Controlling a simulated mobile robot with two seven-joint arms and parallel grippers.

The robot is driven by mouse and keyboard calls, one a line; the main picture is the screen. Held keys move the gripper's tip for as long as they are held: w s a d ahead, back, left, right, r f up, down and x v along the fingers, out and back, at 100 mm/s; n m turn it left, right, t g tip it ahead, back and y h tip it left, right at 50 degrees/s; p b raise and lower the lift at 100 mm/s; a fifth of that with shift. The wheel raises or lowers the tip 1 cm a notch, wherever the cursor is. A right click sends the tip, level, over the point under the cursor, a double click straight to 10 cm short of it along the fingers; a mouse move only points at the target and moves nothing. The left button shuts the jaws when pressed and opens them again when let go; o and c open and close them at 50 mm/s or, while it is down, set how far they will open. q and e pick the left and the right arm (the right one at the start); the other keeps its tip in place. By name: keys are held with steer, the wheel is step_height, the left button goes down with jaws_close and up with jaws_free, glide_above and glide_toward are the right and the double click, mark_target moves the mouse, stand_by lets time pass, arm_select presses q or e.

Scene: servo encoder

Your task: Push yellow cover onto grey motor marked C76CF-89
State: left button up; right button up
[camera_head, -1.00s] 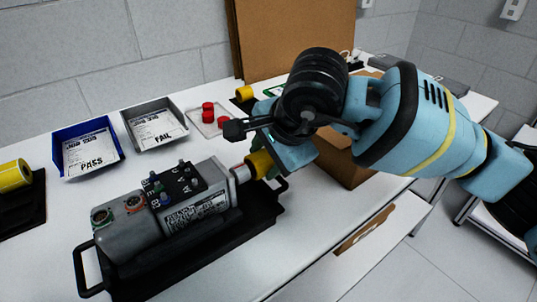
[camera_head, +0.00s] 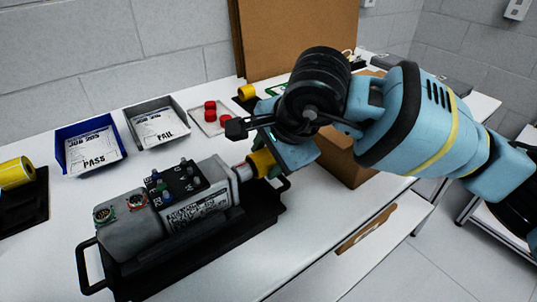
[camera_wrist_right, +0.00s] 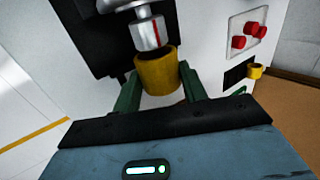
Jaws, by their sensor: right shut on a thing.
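The grey motor (camera_head: 130,235) lies on a black tray (camera_head: 265,222) with handles; its label is too small to read surely. Its silver shaft end with a red line (camera_wrist_right: 149,36) points toward my right gripper. My right gripper (camera_wrist_right: 159,88) is shut on the yellow cover (camera_wrist_right: 157,72), a short open ring held between its green fingers. The cover (camera_head: 262,162) is lined up with the shaft, its near rim at the shaft's tip; part of the silver end still shows. How far the tip is inside the cover I cannot tell. My left gripper is not in view.
A blue PASS bin (camera_head: 62,158) and a grey FAIL bin (camera_head: 134,134) stand behind the motor. Red caps (camera_head: 210,112) sit on a pale plate. Another yellow ring (camera_head: 246,92) is behind, and a yellow cylinder (camera_head: 15,172) at the left. A cardboard box (camera_head: 345,160) stands behind my right gripper.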

mark_target(246, 168)
steer(key=shift+s+a, duration=0.65)
steer(key=shift+a, duration=0.25)
steer(key=shift+s+a, duration=0.65)
steer(key=shift+a, duration=0.2)
stand_by(4.9)
steer(key=o, duration=1)
steer(key=shift+o, duration=0.2)
steer(key=v, duration=0.7)
steer(key=shift+s+r, duration=0.15)
steer(key=shift+r, duration=0.2)
